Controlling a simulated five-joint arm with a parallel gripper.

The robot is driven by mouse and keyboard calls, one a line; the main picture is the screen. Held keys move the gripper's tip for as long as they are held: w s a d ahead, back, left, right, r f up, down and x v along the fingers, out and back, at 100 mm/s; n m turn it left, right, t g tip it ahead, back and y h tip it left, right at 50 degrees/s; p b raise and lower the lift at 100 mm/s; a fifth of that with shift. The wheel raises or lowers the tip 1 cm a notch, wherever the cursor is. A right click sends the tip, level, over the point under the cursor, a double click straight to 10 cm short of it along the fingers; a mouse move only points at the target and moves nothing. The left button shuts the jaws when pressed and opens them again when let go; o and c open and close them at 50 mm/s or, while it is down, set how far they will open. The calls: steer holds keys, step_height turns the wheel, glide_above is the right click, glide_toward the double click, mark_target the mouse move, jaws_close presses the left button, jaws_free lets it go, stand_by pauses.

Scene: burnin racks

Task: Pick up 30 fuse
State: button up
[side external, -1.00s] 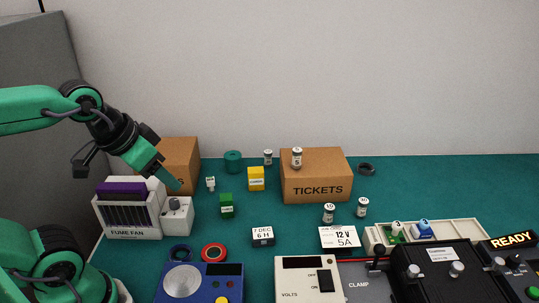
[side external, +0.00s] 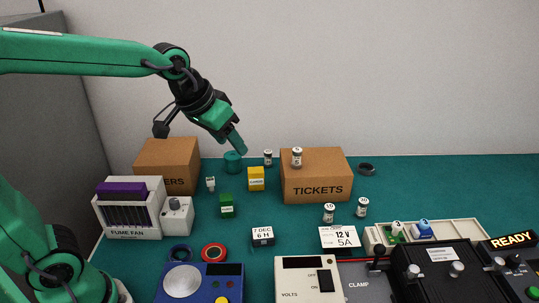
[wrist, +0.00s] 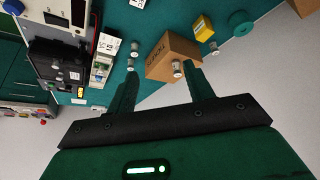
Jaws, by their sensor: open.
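Several small white fuses with grey ends and printed labels are in the side view. One stands on top of the TICKETS box (side external: 317,188), reading 5 (side external: 297,157). One stands behind that box to its left (side external: 268,157). Two stand on the green mat in front of the box, a left one (side external: 329,213) and a right one (side external: 362,207). I cannot read for certain which is the 30 fuse. My gripper (side external: 237,144) is in the air left of the TICKETS box, open and empty. Its spread fingers (wrist: 160,82) show in the wrist view, clear of the fuses.
The fume fan (side external: 128,220) and another cardboard box (side external: 166,166) are at left. Panels and a cream tray (side external: 470,231) fill the front right. The back right mat is mostly clear.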

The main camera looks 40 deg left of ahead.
steer(key=w+d+f, duration=0.2)
steer(key=w+d, duration=0.1)
steer(key=w, duration=0.5)
steer(key=h, duration=0.1)
glide_above(363, 201)
steer(key=s+a, duration=0.2)
steer(key=s, duration=0.1)
step_height(363, 201, down, 18)
steer(key=r, duration=0.1)
steer(key=shift+w+d+f, duration=0.1)
steer(key=shift+d+f, duration=0.2)
steer(key=shift+f, duration=0.25)
steer(key=shift+x, duration=1.25)
steer(key=shift+d+x, duration=0.15)
steer(key=shift+x, duration=1.15)
steer(key=shift+d+x, duration=0.2)
steer(key=shift+x, duration=1.15)
steer(key=shift+r, duration=0.1)
